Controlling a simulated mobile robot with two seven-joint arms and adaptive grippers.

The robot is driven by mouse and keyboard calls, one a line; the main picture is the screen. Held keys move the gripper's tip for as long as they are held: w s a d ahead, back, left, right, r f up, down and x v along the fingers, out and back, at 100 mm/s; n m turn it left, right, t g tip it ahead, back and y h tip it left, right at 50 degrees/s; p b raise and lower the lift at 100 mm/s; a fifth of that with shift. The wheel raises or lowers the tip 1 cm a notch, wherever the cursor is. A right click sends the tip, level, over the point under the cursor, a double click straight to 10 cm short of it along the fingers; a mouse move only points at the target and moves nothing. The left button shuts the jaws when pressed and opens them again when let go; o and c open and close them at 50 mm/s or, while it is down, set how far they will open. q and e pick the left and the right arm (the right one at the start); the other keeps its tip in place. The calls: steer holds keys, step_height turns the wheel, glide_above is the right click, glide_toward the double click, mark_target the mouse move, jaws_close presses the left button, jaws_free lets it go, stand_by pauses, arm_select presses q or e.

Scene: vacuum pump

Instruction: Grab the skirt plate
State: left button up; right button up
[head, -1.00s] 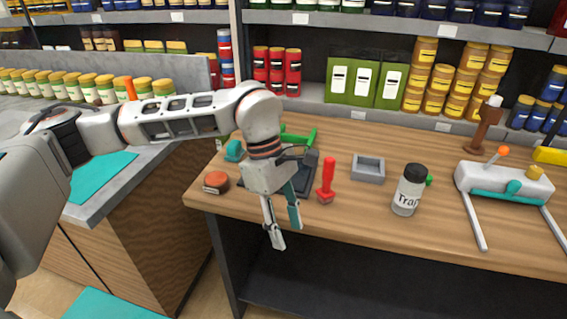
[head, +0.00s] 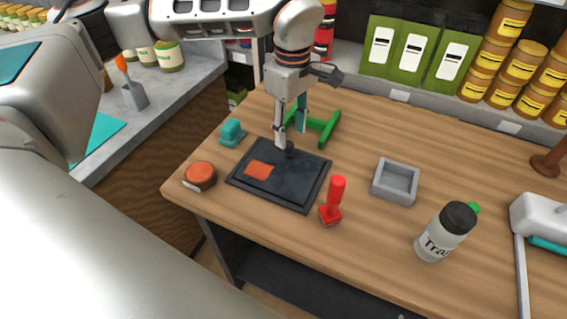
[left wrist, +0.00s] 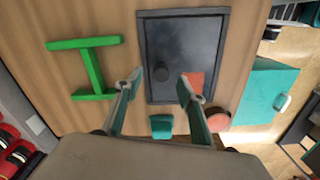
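A dark rectangular plate (head: 300,190) with a raised rim lies flat on the wooden table; I take it to be the skirt plate, though no label shows. My left gripper (head: 291,137) points down over the plate's far edge, close to the knob. My right gripper is not in view.
A green H-shaped frame (head: 319,126) lies just behind the plate. A teal block (head: 232,133) and a round red-brown piece (head: 200,176) are left of it. A red-handled stamp (head: 333,203), a grey tray (head: 395,181) and a white jar (head: 446,232) stand to the right.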

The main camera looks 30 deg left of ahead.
mark_target(289, 144)
arm_select(q)
steer(key=shift+s+f, duration=0.1)
steer(key=shift+f, duration=0.35)
step_height(289, 144, down, 4)
steer(key=shift+s+a+f+p, duration=0.1)
steer(key=shift+a+f+p, duration=0.05)
steer(key=shift+p, duration=0.15)
steer(key=shift+f, duration=0.3)
jaws_close()
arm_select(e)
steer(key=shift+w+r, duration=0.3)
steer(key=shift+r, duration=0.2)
